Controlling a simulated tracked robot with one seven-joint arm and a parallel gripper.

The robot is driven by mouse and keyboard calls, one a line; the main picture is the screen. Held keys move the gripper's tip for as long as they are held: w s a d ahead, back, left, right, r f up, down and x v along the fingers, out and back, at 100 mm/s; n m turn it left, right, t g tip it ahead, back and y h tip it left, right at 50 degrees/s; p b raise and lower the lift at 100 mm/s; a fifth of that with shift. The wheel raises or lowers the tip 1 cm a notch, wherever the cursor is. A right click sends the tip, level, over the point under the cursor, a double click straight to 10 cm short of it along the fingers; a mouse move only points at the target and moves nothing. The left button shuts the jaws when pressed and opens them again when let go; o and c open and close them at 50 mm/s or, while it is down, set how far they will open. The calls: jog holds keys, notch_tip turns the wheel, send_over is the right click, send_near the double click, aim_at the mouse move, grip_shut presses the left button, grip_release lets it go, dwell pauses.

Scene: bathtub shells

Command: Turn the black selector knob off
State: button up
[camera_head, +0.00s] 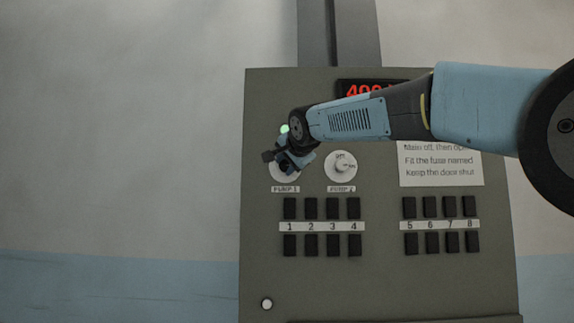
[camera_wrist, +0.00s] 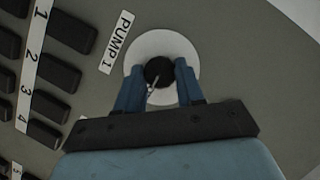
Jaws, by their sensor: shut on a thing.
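The black selector knob (camera_wrist: 159,72) sits on a round white dial plate (camera_wrist: 182,46) beside the PUMP 1 label (camera_wrist: 117,42) in the wrist view. My gripper (camera_wrist: 161,75) has one blue finger on each side of the knob and is shut on it. A pale pointer line on the knob points to the lower left in that view. In the head view my gripper (camera_head: 287,162) covers the knob, and only the edge of its white plate (camera_head: 285,179) shows. Any position marks on this plate are hidden.
A pale knob (camera_head: 341,165) for PUMP 2 stands right of my gripper. Black fuses (camera_head: 331,208) in numbered rows are below. My arm partly covers a red display (camera_head: 362,90) and a paper notice (camera_head: 440,166). A green light (camera_head: 284,128) glows above my gripper.

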jog(key=shift+f, duration=0.1)
jog(key=n+h, duration=0.2)
jog(key=n, duration=0.1)
jog(key=shift+w+a+g, duration=0.1)
jog(key=shift+g, duration=0.2)
jog(key=n+h, duration=0.2)
jog(key=n, duration=0.1)
jog(key=shift+a, duration=0.2)
jog(key=n+h, duration=0.2)
jog(key=n, duration=0.1)
jog(key=shift+a, duration=0.15)
jog(key=n+h, duration=0.2)
jog(key=n, duration=0.1)
jog(key=shift+a, duration=0.15)
dwell(0.3)
jog(key=o, duration=1)
jog(key=shift+o, duration=0.2)
